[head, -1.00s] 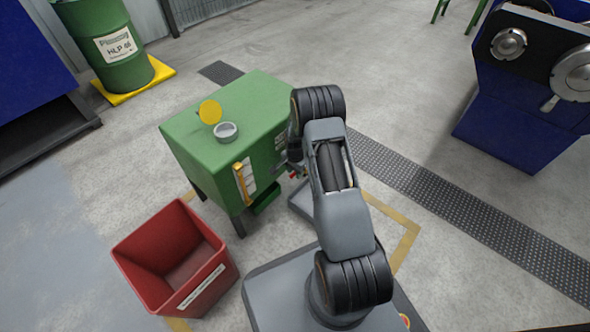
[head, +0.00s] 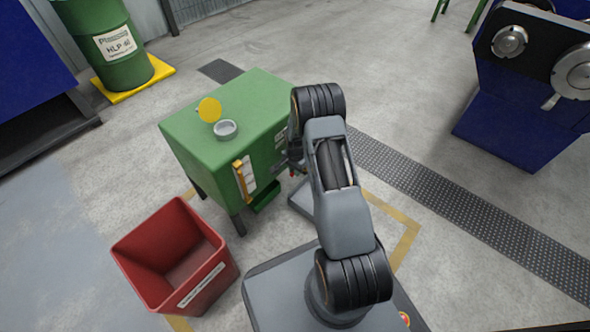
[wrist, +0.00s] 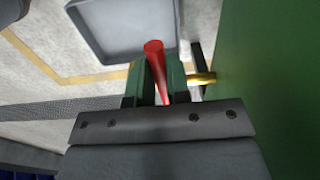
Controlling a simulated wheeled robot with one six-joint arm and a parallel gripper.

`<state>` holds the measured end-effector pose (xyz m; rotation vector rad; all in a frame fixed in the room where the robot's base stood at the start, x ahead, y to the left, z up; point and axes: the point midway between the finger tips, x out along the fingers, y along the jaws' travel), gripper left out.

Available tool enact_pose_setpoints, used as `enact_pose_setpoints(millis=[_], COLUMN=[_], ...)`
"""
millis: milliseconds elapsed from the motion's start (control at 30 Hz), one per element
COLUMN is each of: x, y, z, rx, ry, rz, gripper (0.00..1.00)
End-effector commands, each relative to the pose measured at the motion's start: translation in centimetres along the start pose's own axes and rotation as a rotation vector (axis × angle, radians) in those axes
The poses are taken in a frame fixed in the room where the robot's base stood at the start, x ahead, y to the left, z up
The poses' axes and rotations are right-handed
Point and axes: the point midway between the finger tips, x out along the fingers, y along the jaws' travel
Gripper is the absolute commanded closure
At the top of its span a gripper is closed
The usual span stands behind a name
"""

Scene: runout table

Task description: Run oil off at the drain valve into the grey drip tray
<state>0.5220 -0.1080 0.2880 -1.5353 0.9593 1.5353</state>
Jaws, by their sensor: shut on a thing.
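The green tank (head: 190,137) stands on legs left of my arm. In the wrist view its green wall (wrist: 270,90) fills the right side. A brass valve stem (wrist: 201,78) sticks out of that wall. My gripper (wrist: 160,86) is shut on the red valve lever (wrist: 154,55), whose tip shows beyond the fingers. The grey drip tray (wrist: 108,20) lies on the floor below, past the fingertips; in the head view only part of the tray (head: 301,199) shows beside my arm. The valve outlet is hidden, and no oil stream is visible.
A red open bin (head: 208,280) stands at the front left. A sight gauge (head: 244,178) and an open yellow-capped filler neck (head: 225,129) are on the tank. A green oil drum (head: 115,45) stands at the back left, a blue machine (head: 510,120) at the right.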

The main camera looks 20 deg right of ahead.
Motion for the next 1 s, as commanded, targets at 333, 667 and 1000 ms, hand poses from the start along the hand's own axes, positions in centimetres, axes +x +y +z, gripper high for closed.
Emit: enact_pose_setpoints(millis=[333,667,1000], x=[-0.1,-0.1,-0.1], y=[1.5,1.6,3.0], z=[-0.2,-0.3,-0.8], rx=[-0.217,-0.232,-0.454], ry=[0.000,0.001,0.001], rz=[0.000,0.000,0.000], gripper=[1.00,1.00,1.00])
